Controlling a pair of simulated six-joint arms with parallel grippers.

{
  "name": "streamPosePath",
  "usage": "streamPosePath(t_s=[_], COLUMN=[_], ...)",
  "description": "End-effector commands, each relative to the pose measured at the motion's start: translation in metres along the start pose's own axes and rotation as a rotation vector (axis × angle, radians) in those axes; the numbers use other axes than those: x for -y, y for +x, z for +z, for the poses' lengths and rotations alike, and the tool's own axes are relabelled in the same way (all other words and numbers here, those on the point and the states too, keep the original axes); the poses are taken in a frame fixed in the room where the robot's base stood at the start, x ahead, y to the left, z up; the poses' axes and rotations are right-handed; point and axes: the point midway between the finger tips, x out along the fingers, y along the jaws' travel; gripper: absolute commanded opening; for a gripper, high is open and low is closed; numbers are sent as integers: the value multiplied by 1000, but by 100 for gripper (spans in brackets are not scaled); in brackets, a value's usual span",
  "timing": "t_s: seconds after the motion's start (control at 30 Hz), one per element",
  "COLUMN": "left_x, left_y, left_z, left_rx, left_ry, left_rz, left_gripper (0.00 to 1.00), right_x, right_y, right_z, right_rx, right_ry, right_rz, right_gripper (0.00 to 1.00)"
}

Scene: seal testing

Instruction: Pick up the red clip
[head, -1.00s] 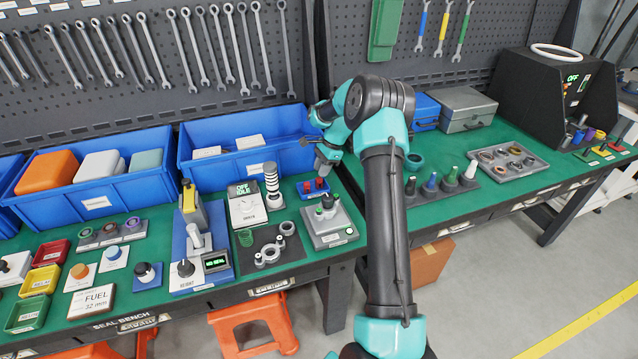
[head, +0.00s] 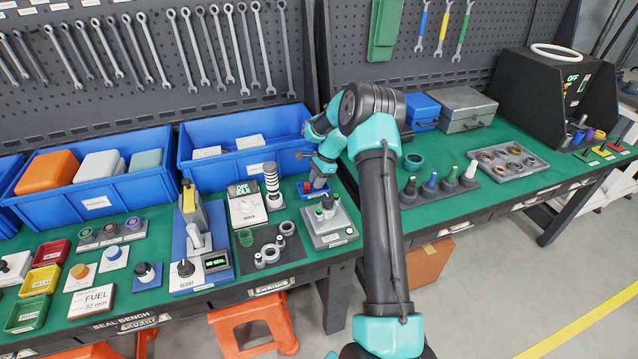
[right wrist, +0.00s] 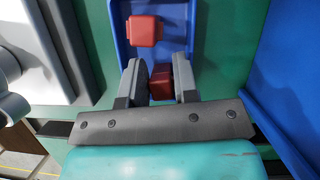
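A blue tray (head: 303,195) stands on the green bench behind the grey test fixture; its wall shows in the right wrist view (right wrist: 122,40). My right gripper (head: 319,180) reaches down over the tray, its fingertips hard to make out from the head. In the right wrist view, one red clip (right wrist: 160,82) lies between the two fingers of my right gripper (right wrist: 159,78), partly hidden by them. I cannot tell whether the fingers press on it. A second red clip (right wrist: 144,30) lies in the tray beyond the fingertips. My left gripper is not in view.
A large blue bin (head: 195,165) stands just behind the tray. The grey test fixture (head: 330,225) stands close in front, and a black-and-white striped post (head: 271,180) is to the left.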

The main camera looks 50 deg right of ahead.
Motion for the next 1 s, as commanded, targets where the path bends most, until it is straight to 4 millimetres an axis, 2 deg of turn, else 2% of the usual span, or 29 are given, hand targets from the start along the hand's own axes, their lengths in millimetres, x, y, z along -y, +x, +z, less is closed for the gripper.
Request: streamPosePath(t_s=[0.07,0.33,0.67,0.87,1.0], left_x=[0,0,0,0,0], left_y=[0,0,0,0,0], left_z=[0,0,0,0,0], left_rx=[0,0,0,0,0], left_ry=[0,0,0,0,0], left_rz=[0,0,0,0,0], left_gripper=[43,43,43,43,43], right_x=[0,0,0,0,1], right_y=[0,0,-4,-25,-49], right_z=[0,0,2,10,20], right_rx=[0,0,0,-1,-1], right_ry=[0,0,0,-1,-1], right_rz=[0,0,-1,-3,-4], right_gripper=[28,3,2,2,2])
